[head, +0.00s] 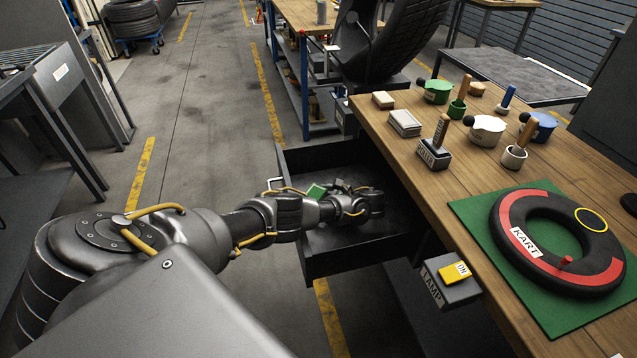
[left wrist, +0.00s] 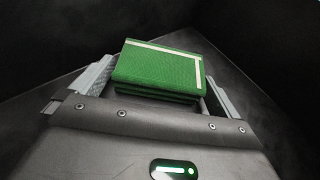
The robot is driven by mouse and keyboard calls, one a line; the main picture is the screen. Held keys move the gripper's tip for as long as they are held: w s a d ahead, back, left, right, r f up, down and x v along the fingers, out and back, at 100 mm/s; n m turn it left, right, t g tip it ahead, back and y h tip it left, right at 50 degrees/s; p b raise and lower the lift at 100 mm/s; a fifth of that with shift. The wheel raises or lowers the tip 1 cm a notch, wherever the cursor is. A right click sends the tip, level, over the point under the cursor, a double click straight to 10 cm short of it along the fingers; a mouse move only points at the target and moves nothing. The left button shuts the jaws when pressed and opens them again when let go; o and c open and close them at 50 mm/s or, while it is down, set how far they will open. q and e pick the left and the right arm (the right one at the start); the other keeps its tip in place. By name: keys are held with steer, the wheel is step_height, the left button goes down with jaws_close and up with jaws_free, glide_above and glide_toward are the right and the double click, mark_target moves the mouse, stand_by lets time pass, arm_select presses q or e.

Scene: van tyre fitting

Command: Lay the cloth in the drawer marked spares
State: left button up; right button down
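The cloth is a folded green stack with a pale stripe, seen in the left wrist view (left wrist: 158,68). A green patch of it shows in the head view (head: 316,191). My left gripper (left wrist: 160,82) is shut on the cloth, one grey finger against each side. In the head view my left gripper (head: 340,186) is down inside an open dark drawer (head: 350,261), partly hidden by my own arm. The drawer is pulled out from under the wooden bench. I cannot see a marking on it. Whether the cloth touches the drawer floor is unclear. My right gripper is out of view.
The wooden bench (head: 395,148) is right of the drawer, with several pots and a stamp-like block (head: 434,155) on it. A tyre marked KART (head: 507,232) lies on a green mat (head: 470,208). A LAMP switch box (head: 450,283) is on the bench's near edge.

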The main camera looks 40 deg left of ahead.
arm_select(q)
steer(key=shift+r, duration=0.2)
steer(key=v, duration=0.6)
steer(key=shift+w+d, duration=0.1)
steer(key=shift+d, duration=0.15)
steer(key=shift+d+r+p, duration=0.25)
steer(key=shift+d+p, duration=0.05)
steer(key=shift+d, duration=0.15)
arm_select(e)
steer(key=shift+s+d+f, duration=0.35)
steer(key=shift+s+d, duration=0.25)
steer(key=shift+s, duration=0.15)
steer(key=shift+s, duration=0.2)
